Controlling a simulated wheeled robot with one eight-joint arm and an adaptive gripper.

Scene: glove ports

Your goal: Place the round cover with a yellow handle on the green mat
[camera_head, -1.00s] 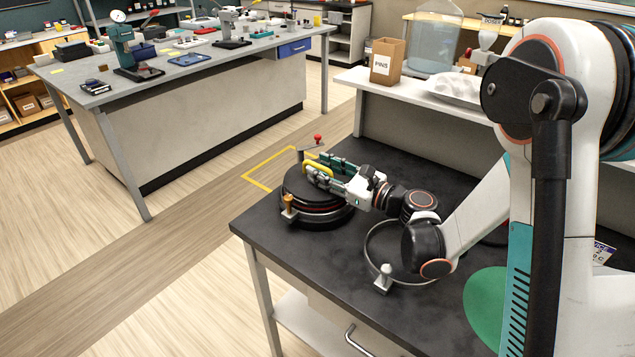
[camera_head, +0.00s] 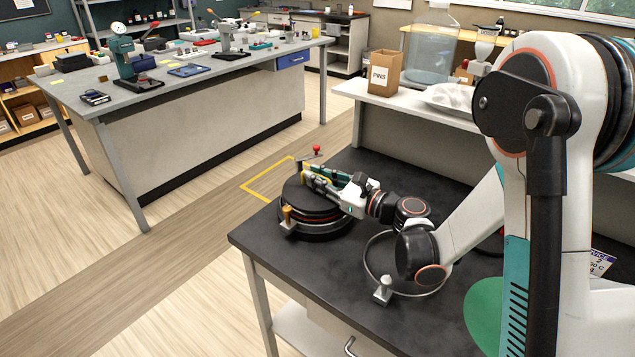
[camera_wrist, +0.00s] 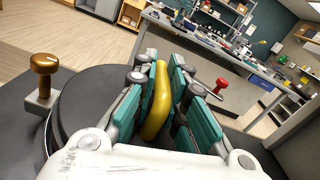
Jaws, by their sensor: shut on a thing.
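The round dark cover (camera_head: 296,193) sits at the far left part of the black bench, on a round base with red and metal rings. Its yellow handle (camera_wrist: 158,101) stands between my fingers in the wrist view. My gripper (camera_head: 324,183) is shut on that handle, reaching over the cover from the right. In the wrist view my teal finger pads (camera_wrist: 165,105) press it from both sides. The green mat (camera_head: 484,315) lies at the near right of the bench, partly hidden by my arm.
An orange-knobbed post (camera_head: 287,216) and a red-knobbed lever (camera_head: 316,150) flank the cover. An open metal ring (camera_head: 375,272) with a small clamp lies between cover and mat, under my arm. A shelf with a PINS box (camera_head: 384,73) runs behind the bench.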

